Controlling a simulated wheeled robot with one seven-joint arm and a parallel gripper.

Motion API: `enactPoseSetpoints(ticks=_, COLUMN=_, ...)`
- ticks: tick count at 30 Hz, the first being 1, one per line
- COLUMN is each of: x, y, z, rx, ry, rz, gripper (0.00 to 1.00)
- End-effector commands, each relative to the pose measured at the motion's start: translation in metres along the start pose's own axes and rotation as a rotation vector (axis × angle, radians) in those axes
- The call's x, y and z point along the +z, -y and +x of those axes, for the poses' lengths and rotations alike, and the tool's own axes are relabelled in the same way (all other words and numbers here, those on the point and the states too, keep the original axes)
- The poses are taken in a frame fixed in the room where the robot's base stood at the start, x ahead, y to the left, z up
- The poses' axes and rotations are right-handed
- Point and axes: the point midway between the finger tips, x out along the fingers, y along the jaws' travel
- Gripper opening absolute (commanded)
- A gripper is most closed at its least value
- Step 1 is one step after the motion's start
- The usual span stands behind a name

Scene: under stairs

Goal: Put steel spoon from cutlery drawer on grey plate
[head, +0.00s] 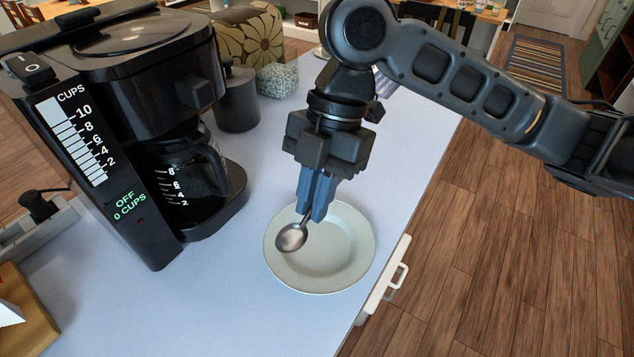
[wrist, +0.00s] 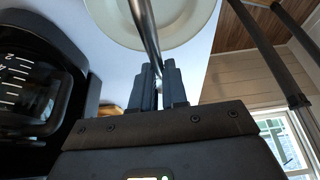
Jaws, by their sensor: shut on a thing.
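The steel spoon (head: 292,237) is held in my gripper (head: 314,218), which is shut on its handle. The spoon's bowl hangs down over the left part of the grey plate (head: 345,270). The plate is round and pale, and lies on the white counter. I cannot tell whether the spoon touches the plate. In the wrist view the spoon's handle (wrist: 147,35) runs up from my gripper (wrist: 158,82), and the plate (wrist: 185,22) shows behind it. The cutlery drawer (head: 384,280) shows only as a white front with a handle at the counter's right edge.
A black coffee maker (head: 140,120) stands close to the left of the plate. A dark canister (head: 237,100) and a small patterned block (head: 277,80) stand behind. A wooden board (head: 30,325) lies at the lower left. The counter in front of the plate is clear.

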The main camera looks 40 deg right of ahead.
Motion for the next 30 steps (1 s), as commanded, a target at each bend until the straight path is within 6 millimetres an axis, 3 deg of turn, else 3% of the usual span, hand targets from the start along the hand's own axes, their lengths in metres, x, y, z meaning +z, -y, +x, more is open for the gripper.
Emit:
enactPoseSetpoints(ticks=19, x=0.025, y=0.000, z=0.062, rx=0.003, ry=-0.001, rz=0.004, gripper=0.00)
enactPoseSetpoints(ticks=30, x=0.030, y=0.000, z=0.071, rx=0.003, ry=0.000, rz=0.004, gripper=0.00)
